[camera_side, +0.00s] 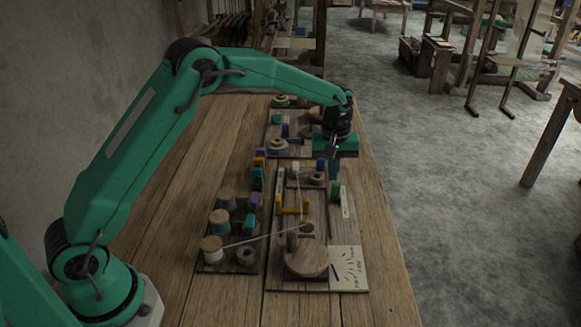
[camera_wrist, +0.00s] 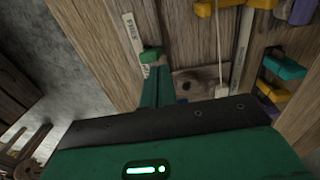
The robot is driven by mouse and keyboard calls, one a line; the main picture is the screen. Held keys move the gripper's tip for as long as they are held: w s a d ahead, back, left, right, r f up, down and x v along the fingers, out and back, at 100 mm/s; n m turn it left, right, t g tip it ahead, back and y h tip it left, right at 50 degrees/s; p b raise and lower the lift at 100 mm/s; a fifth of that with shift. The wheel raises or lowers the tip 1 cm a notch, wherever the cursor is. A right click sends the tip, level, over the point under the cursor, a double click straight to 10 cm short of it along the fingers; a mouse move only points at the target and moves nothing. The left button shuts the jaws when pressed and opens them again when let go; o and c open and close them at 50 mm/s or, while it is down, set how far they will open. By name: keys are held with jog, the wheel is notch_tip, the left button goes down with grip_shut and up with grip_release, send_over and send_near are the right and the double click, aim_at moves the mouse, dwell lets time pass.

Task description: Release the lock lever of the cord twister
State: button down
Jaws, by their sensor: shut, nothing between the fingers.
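The lock lever has a green end (camera_side: 335,192) at the board's right edge, beside a pale label strip (camera_side: 345,207). In the wrist view a green lever end (camera_wrist: 150,55) shows beside the strip (camera_wrist: 132,35) marked "FREE". My gripper (camera_side: 334,177) is shut and empty, pointing down close by the lever. Its fingers (camera_wrist: 157,80) partly cover the lever in the wrist view; contact cannot be told.
Thread spools (camera_side: 219,222) stand on a board to the left, with a thread running from one to the twister. Blue, purple and orange pegs (camera_side: 257,178) stand between. Another board with spools (camera_side: 277,147) lies behind. The table's right edge is close; bare tabletop lies left.

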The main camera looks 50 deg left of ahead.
aim_at(333, 184)
jog(key=shift+r, duration=0.6)
jog(key=shift+w+a, duration=0.1)
jog(key=shift+a, duration=0.05)
notch_tip(333, 184, up, 9)
jog(key=s+d, duration=0.1)
jog(key=shift+s+d, duration=0.4)
dwell(0.8)
jog(key=shift+r, duration=0.1)
